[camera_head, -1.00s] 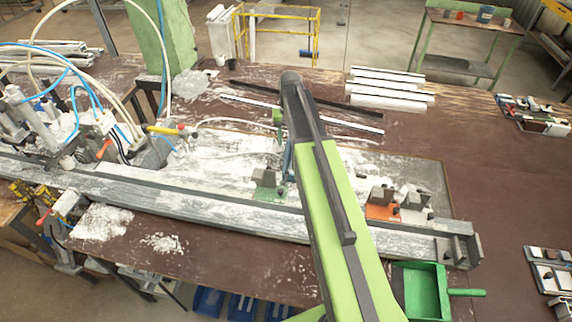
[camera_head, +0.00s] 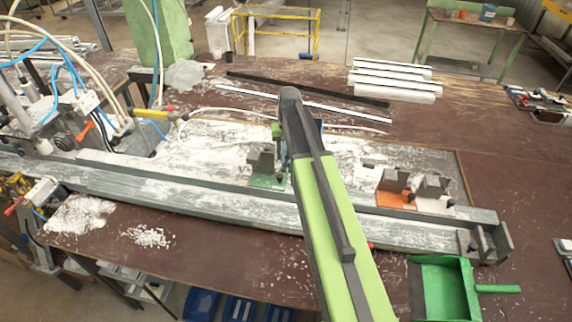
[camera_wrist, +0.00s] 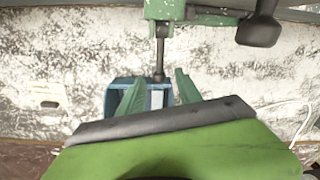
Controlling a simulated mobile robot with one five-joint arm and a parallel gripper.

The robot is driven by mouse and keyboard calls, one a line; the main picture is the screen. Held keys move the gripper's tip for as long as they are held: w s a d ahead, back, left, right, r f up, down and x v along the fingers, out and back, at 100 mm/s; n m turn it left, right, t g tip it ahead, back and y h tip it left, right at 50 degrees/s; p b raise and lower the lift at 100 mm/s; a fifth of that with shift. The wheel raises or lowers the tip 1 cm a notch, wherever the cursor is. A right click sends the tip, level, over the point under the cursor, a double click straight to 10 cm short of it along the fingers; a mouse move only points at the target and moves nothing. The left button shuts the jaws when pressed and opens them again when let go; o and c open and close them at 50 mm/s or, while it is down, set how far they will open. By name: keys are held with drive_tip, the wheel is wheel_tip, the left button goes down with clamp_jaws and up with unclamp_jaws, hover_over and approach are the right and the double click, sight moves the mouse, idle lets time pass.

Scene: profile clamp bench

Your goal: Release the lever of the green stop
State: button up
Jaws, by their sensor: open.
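The green stop (camera_head: 266,181) stands on the rail at mid-picture in the head view, its right side partly hidden behind my arm. In the wrist view its green body (camera_wrist: 165,9) is at the top edge. A thin dark rod (camera_wrist: 160,55) runs down from it toward the space between my fingers. A black knob (camera_wrist: 260,31) hangs at the upper right; I cannot tell which of these two is the lever. My gripper (camera_wrist: 159,80) is open, its two green fingers apart, with a blue part behind them. Contact with the rod cannot be told.
An orange stop (camera_head: 397,199) stands farther right on the white-dusted bench. The long grey rail (camera_head: 180,199) runs across the front. A green dustpan (camera_head: 445,290) lies at the front right. Hoses and pneumatic units crowd the left. White profiles (camera_head: 394,85) lie at the back.

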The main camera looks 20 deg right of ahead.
drive_tip(key=shift+f, duration=0.2)
clamp_jaws()
idle(1.3)
